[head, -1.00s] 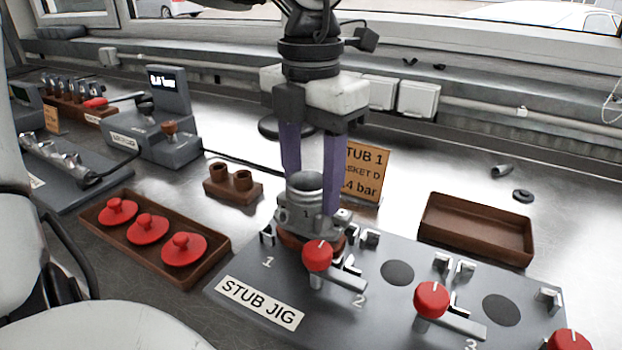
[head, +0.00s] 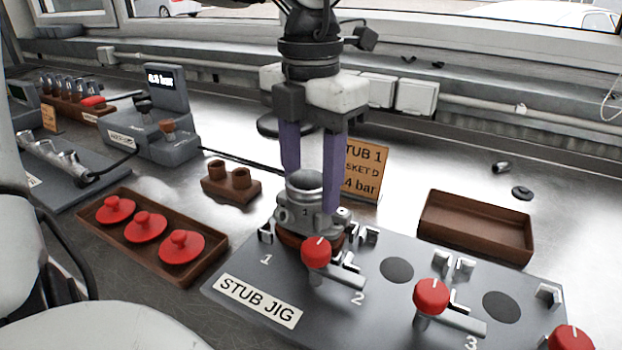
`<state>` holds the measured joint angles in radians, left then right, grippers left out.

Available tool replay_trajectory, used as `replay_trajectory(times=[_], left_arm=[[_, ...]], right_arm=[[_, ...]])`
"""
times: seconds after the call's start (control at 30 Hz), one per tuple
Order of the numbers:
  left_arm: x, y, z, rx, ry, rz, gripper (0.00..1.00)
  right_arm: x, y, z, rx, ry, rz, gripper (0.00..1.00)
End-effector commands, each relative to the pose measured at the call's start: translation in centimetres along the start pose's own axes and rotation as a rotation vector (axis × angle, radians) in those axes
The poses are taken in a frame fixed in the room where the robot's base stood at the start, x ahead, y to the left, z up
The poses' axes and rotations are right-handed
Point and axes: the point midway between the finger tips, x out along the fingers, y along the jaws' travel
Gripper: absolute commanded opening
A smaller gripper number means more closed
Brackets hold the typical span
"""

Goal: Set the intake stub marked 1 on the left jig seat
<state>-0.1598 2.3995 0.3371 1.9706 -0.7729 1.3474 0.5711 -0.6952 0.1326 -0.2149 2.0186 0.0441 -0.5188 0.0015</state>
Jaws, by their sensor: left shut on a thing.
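The intake stub marked 1 (head: 304,219) is a grey metal piece with a round open top. It stands upright at the left jig seat, position 1 of the grey stub jig (head: 228,300). A reddish-brown ring (head: 296,243) shows under its base. My left gripper (head: 312,190) points down with its purple fingers shut on the stub. A red-knobbed clamp (head: 316,252) stands in front of the stub and hides part of its base. I cannot tell whether the stub is fully down on the seat. My right gripper is not in view.
Two more seats with red clamps (head: 431,297) lie to the right on the jig, their dark discs bare. A brown tray (head: 192,274) with red knobbed lids is at left. An empty brown tray (head: 474,240) is behind the jig. A STUB 1 card (head: 364,170) stands behind the gripper.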

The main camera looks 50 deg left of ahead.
Motion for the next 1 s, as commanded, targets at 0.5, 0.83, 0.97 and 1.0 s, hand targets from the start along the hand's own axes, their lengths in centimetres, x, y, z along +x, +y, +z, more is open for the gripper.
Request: replay_trajectory(times=[0.5, 0.83, 0.97, 1.0], left_arm=[[0.06, 0.00, 0.05, 0.000, -0.002, 0.000, 0.14], [0.67, 0.00, 0.03, 0.000, -0.002, 0.000, 0.14], [0.93, 0.00, 0.02, 0.000, -0.002, 0.000, 0.14], [1.01, 0.00, 0.02, 0.000, -0.002, 0.000, 0.14]], right_arm=[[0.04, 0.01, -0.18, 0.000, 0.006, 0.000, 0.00], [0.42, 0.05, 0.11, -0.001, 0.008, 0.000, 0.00], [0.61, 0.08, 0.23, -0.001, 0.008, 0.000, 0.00], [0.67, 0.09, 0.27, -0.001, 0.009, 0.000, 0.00]])
